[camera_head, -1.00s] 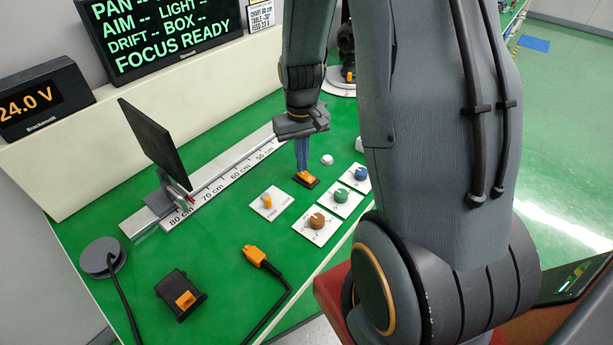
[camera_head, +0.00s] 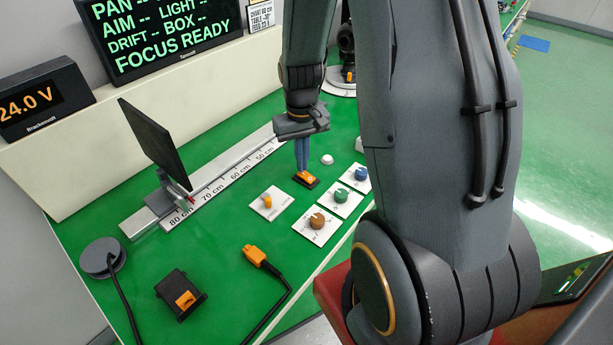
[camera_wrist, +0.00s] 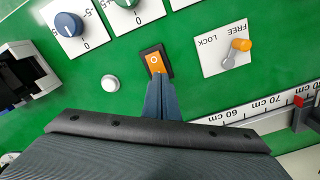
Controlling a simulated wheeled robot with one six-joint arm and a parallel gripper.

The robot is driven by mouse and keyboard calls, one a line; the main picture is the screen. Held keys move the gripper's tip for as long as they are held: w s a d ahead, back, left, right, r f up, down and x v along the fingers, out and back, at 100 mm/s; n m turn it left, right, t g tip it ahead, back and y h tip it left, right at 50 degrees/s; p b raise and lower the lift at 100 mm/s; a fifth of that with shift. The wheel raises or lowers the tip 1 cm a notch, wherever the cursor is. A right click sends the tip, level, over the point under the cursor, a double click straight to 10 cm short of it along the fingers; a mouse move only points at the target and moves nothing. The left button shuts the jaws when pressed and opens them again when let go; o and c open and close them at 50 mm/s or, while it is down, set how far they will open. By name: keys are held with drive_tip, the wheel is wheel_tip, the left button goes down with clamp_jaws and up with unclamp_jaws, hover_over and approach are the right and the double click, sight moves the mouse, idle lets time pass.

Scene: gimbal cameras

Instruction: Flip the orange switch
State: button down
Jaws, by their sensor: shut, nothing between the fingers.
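The orange switch (camera_head: 306,179) is a small rocker in a black frame on the green bench top. It also shows in the wrist view (camera_wrist: 154,62), with a white circle mark on its visible face. My gripper (camera_head: 303,166) points down with its blue-grey fingers shut and empty. In the wrist view the fingertips (camera_wrist: 160,78) are at the switch's near edge and cover part of it. They look to be touching or just above the rocker; I cannot tell which.
Beside the switch are a white button (camera_head: 327,159), a FREE/LOCK lever plate (camera_head: 268,204) and blue, green and brown knobs (camera_head: 318,220). A ruled rail (camera_head: 215,187) with a black screen (camera_head: 157,143) runs behind. An orange plug (camera_head: 253,256) and black box (camera_head: 180,294) lie in front.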

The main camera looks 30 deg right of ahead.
drive_tip(key=shift+f+b, duration=0.35)
drive_tip(key=shift+f, duration=0.35)
idle(0.5)
drive_tip(key=shift+r, duration=0.1)
wheel_tip(320, 180, up, 7)
drive_tip(key=p, duration=0.6)
idle(0.6)
drive_tip(key=s+a+r+n+t+b, duration=0.1)
drive_tip(key=s+a+r, duration=0.8)
drive_tip(key=s, duration=0.2)
drive_tip(key=shift+a+n, duration=0.3)
drive_tip(key=shift+a, duration=0.05)
